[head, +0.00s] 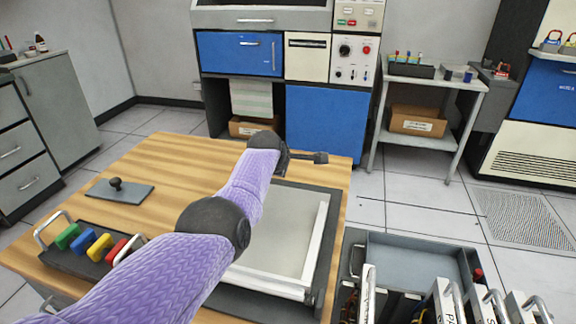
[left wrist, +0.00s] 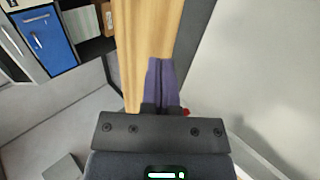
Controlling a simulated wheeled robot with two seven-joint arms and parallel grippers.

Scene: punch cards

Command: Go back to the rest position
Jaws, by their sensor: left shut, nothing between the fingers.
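My left arm crosses the wooden table from the lower left in the head view, in a purple sleeve. My left gripper (head: 318,157) is beyond the far side of the tray, near the table's far right corner. In the left wrist view the fingers (left wrist: 162,65) are together with nothing between them. The wooden table (head: 165,150) carries a grey framed tray (head: 285,225), partly hidden by my arm. My right gripper is not in view.
A rack of coloured-handled blocks (head: 88,243) and a grey plate with a black knob (head: 119,190) are on the table's left. A grey bin (head: 415,255) and white-handled units stand at the lower right. Blue cabinets (head: 325,125) stand behind. Floor is clear at right.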

